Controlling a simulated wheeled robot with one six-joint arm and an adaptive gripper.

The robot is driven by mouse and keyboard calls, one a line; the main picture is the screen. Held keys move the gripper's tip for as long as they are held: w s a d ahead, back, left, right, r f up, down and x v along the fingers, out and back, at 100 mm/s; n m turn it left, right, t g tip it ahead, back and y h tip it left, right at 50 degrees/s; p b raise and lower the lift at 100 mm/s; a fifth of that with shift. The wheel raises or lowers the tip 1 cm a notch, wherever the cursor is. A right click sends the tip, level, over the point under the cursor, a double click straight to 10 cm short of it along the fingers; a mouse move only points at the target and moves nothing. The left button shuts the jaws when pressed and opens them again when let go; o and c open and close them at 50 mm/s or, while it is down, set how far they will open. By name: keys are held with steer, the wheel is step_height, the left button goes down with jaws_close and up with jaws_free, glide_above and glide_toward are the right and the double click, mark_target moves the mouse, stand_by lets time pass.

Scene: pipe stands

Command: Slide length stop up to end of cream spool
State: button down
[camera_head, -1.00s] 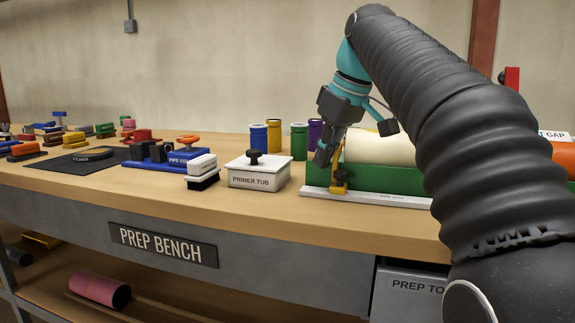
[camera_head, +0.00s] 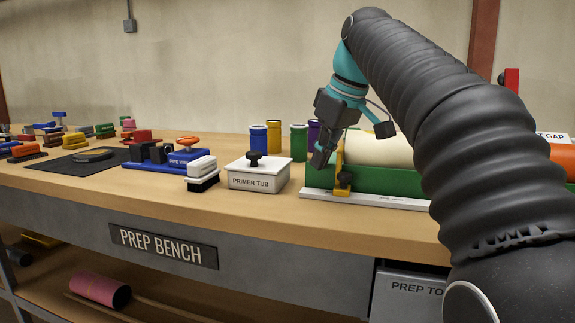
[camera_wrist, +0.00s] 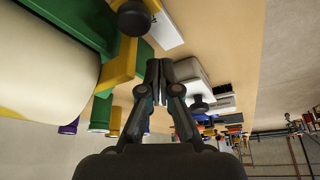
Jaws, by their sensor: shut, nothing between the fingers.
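The cream spool (camera_head: 378,150) lies on its side in a green cradle (camera_head: 385,180); its near end is large at the left of the wrist view (camera_wrist: 45,75). The yellow length stop (camera_head: 342,178), with a dark knob, stands on the pale rail at the spool's left end. In the wrist view the stop (camera_wrist: 122,64) is close by the spool's end; I cannot tell whether they touch. My gripper (camera_head: 318,161) is shut and empty, just left of the stop. Its fingertips (camera_wrist: 160,68) show beside the stop, with a small gap.
A white primer tub (camera_head: 257,175) and a brush (camera_head: 202,174) stand to the left. Blue, yellow, green and purple cans (camera_head: 258,139) stand behind. A blue pipe vise (camera_head: 185,155) is farther left. Bare bench lies between tub and cradle.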

steer(key=shift+a, duration=0.15)
step_height(320, 180, up, 8)
steer(key=p, duration=0.5)
stand_by(0.7)
